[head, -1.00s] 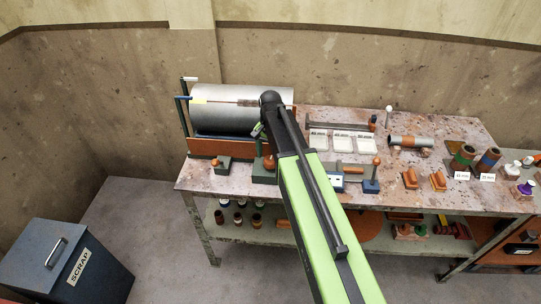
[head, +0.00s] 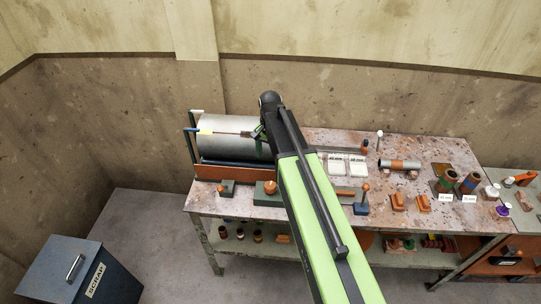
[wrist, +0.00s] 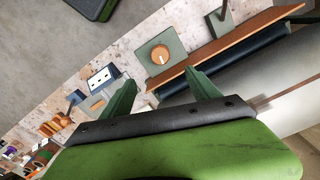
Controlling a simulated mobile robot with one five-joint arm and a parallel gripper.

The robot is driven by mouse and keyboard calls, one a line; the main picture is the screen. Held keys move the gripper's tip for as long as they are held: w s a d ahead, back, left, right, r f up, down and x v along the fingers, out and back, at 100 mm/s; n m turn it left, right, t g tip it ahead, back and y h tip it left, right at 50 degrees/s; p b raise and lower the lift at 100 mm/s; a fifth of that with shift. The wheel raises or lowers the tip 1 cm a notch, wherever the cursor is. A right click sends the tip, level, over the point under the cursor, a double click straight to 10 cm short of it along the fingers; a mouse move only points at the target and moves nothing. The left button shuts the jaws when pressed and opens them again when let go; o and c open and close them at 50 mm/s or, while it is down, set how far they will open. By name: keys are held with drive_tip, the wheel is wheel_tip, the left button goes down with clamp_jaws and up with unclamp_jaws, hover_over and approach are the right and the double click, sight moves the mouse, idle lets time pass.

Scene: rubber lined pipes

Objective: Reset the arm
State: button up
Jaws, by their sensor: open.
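My green and black arm (head: 318,220) reaches forward over the workbench (head: 290,208) in the head view. My gripper shows in the wrist view (wrist: 162,92), with its two green fingers apart and nothing between them. In the head view the gripper is mostly hidden behind the arm's end, beside a large grey metal cylinder (head: 222,142). In the wrist view the fingers point towards the cylinder's orange-brown rail (wrist: 225,46) and a green block with an orange knob (wrist: 160,55). I cannot tell how high the gripper is above them.
White trays (head: 357,164) lie right of the arm. A small pipe (head: 398,165), orange blocks (head: 398,202) and upright pipe pieces (head: 468,183) stand further right. A blue scrap bin (head: 80,270) stands on the floor at left. The floor between bin and bench is clear.

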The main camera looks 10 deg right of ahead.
drive_tip(key=s+f+n+b, duration=0.7)
drive_tip(key=s+f+b, duration=0.5)
drive_tip(key=s, duration=0.2)
drive_tip(key=shift+s, duration=0.35)
drive_tip(key=shift+c, duration=0.2)
idle(1.2)
